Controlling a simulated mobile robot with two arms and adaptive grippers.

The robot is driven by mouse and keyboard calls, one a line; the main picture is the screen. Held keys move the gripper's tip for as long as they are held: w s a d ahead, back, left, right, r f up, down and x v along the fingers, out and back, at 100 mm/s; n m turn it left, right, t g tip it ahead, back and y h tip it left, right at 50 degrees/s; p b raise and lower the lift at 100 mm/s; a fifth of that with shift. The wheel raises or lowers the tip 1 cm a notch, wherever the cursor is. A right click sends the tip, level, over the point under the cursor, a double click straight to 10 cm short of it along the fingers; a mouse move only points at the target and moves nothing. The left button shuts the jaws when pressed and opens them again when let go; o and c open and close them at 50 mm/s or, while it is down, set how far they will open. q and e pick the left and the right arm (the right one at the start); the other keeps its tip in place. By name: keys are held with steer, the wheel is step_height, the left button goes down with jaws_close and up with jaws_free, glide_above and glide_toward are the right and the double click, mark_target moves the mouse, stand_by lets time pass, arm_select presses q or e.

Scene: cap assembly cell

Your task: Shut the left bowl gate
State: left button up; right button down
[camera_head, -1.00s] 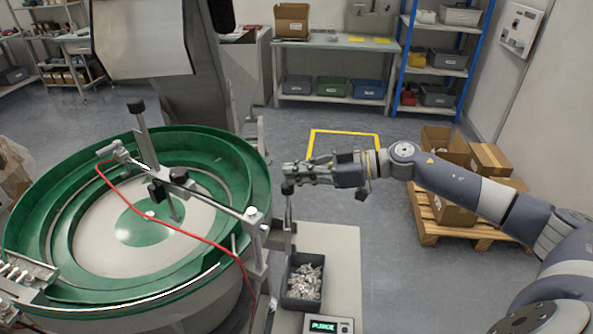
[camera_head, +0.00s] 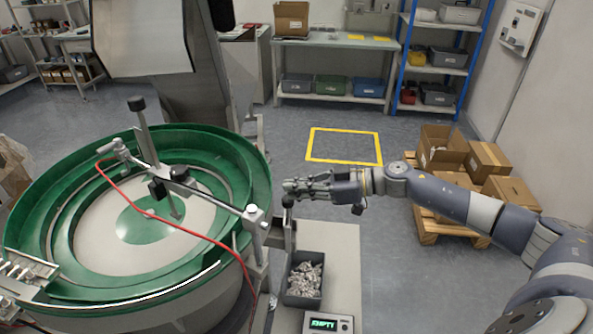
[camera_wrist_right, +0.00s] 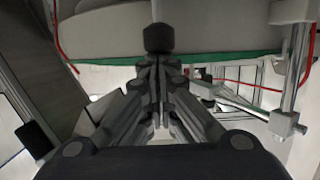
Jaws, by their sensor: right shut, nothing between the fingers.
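The bowl feeder (camera_head: 255,180) is a large green-rimmed bowl at the left of the head view. At its right side is the gate handle, an upright grey lever (camera_head: 290,232) topped by a black knob (camera_head: 288,200). My right gripper (camera_head: 287,188) is shut and empty, with its fingertips right at the knob. In the right wrist view the black knob (camera_wrist_right: 158,38) stands just beyond the closed fingertips (camera_wrist_right: 158,62); contact seems likely but is not certain. The gate plate itself cannot be made out. My left gripper is not in view.
A dark bin (camera_head: 304,285) of metallic parts sits below the lever. A display box (camera_head: 328,323) seems to read "EMPTY". A metal rod (camera_head: 215,200) and red cable (camera_head: 180,232) cross the bowl. Boxes on a pallet (camera_head: 430,228) stand right; floor between is clear.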

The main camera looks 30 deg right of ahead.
steer(key=shift+s+f, duration=0.1)
steer(key=shift+f, duration=0.1)
arm_select(q)
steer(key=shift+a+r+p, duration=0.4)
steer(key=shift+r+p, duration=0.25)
steer(key=shift+p, duration=0.05)
arm_select(e)
steer(key=s+d+r, duration=0.5)
steer(key=d+r, duration=0.1)
steer(key=d, duration=0.2)
steer(key=shift+s+r, duration=0.35)
steer(key=shift+r, duration=0.05)
steer(key=shift+a, duration=0.1)
